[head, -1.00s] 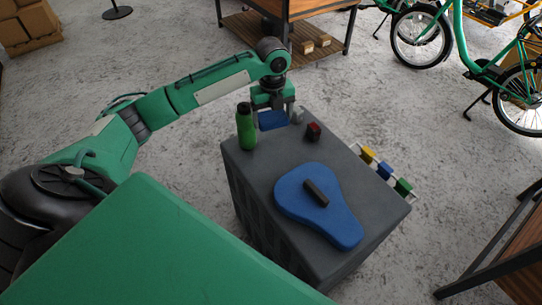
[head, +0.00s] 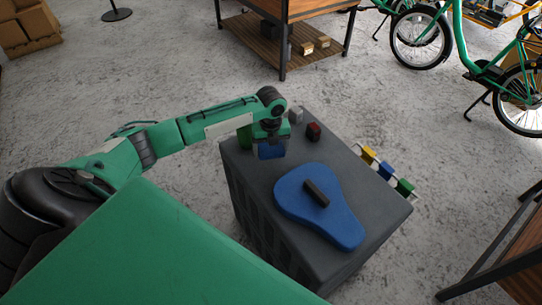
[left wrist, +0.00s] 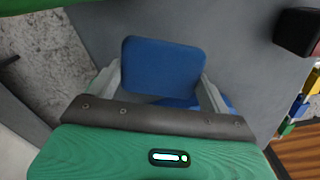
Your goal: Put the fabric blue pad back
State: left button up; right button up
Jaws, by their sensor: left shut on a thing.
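My left gripper (head: 271,145) is shut on a small blue pad (head: 272,153) and holds it over the back left part of the grey cabinet top (head: 250,180). In the left wrist view the pad (left wrist: 163,66) is a rounded square between the two grey fingers. I cannot tell how far above the top it is. A large blue saddle-shaped board (head: 345,222) with a black bar (head: 316,193) lies flat on the cabinet, to the front right of the gripper. My right gripper is not in view.
A dark red block (head: 313,132) and a small light block (head: 296,116) sit at the cabinet's back edge. Yellow, blue and green blocks (head: 386,170) line its right side. A wooden table (head: 300,8) and bikes stand behind.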

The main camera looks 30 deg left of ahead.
aim_at(271, 154)
pick_arm(q)
notch_tip(271, 154, down, 4)
jog(key=shift+f, duration=0.2)
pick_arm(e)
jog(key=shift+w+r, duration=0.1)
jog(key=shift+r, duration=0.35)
pick_arm(q)
jog(key=o, duration=0.9)
jog(key=shift+f, duration=0.1)
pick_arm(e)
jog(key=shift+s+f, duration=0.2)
pick_arm(q)
jog(key=shift+r, duration=0.5)
notch_tip(271, 154, up, 11)
jog(key=shift+r, duration=0.2)
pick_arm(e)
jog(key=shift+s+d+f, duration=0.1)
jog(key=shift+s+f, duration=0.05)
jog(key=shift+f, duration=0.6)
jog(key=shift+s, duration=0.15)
